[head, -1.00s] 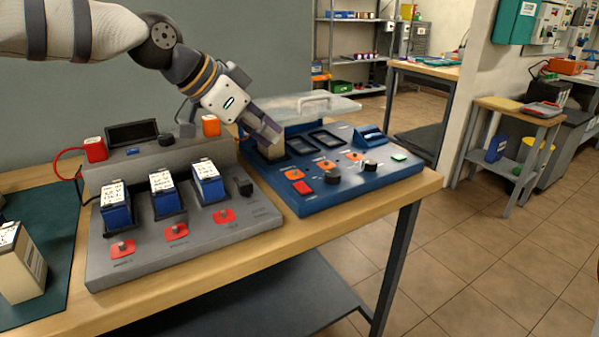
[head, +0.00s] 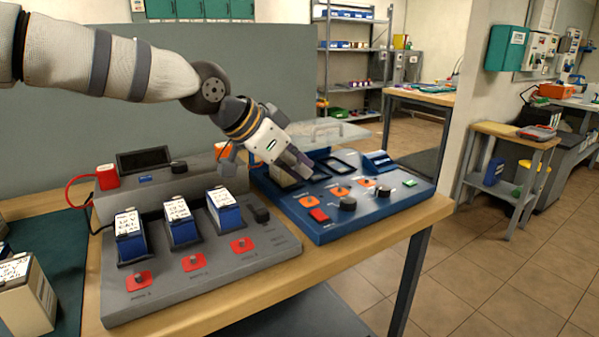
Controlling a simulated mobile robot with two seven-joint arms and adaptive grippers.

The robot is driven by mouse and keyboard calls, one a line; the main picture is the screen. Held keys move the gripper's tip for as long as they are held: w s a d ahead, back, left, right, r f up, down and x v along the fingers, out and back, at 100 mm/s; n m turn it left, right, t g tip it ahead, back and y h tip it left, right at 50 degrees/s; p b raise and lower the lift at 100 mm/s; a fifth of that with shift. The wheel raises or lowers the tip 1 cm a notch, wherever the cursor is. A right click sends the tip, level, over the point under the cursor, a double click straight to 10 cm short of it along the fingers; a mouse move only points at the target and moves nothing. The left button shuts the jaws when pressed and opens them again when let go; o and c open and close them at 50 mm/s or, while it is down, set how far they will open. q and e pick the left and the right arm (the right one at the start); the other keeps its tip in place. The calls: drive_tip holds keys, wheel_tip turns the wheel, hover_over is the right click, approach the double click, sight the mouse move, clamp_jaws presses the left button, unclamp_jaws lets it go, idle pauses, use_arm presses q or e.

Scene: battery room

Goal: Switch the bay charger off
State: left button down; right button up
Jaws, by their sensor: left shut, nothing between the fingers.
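The grey bay charger (head: 215,265) stands on the wooden bench. Three blue batteries with white labels stand in its bays: left (head: 130,238), middle (head: 182,222) and right (head: 225,212). A small switch on a red-orange plate sits before each bay: left (head: 139,280), middle (head: 194,262) and right (head: 242,245). My left gripper (head: 301,166) is shut and empty, tilted down over the back of the blue unit (head: 350,226), right of the charger. I cannot tell whether it touches anything. My right gripper is out of view.
The blue unit has a raised clear lid (head: 330,133), a black knob (head: 347,204), a red button (head: 319,215) and a green button (head: 409,183). A pale battery (head: 28,300) stands on the green mat at left. The bench's front strip is clear.

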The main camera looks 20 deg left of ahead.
use_arm(q)
drive_tip(key=b, duration=0.1)
hover_over(315, 216)
wheel_tip(315, 216, down, 5)
drive_tip(key=shift+s+d+f, duration=0.1)
drive_tip(key=shift+d+f, duration=0.05)
drive_tip(key=shift+f, duration=0.05)
drive_tip(key=shift+w+a+f, duration=0.1)
drive_tip(key=shift+f, duration=0.7)
drive_tip(key=shift+w+a+f, duration=0.1)
drive_tip(key=shift+f, duration=0.7)
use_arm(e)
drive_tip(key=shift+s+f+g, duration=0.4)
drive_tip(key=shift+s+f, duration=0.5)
